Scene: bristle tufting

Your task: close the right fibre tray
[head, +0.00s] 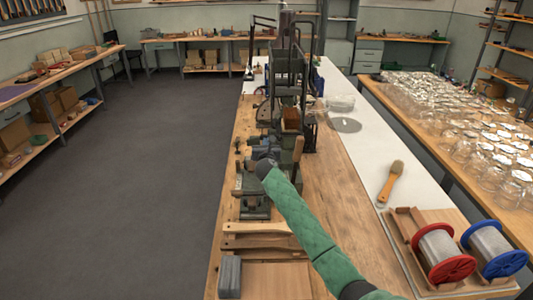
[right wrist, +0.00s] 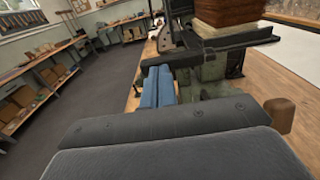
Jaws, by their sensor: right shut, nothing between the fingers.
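The tufting machine (head: 292,62) stands on the bench ahead. A brown fibre block (head: 291,118) sits at its right side; in the right wrist view the brown block (right wrist: 228,12) rests on a dark tray-like plate (right wrist: 222,42). I cannot tell how far this tray is open. My right gripper (head: 263,153) is at the front of the machine, low and left of the brown block. Contact with the machine cannot be told. My left gripper is out of view.
A wooden brush (head: 391,180) lies on the white bench top at right. Red and blue spools (head: 440,250) stand at front right. Wooden pieces (head: 262,228) and a grey block (head: 230,277) lie near the front. Bare bench wood (head: 340,180) is right of my arm.

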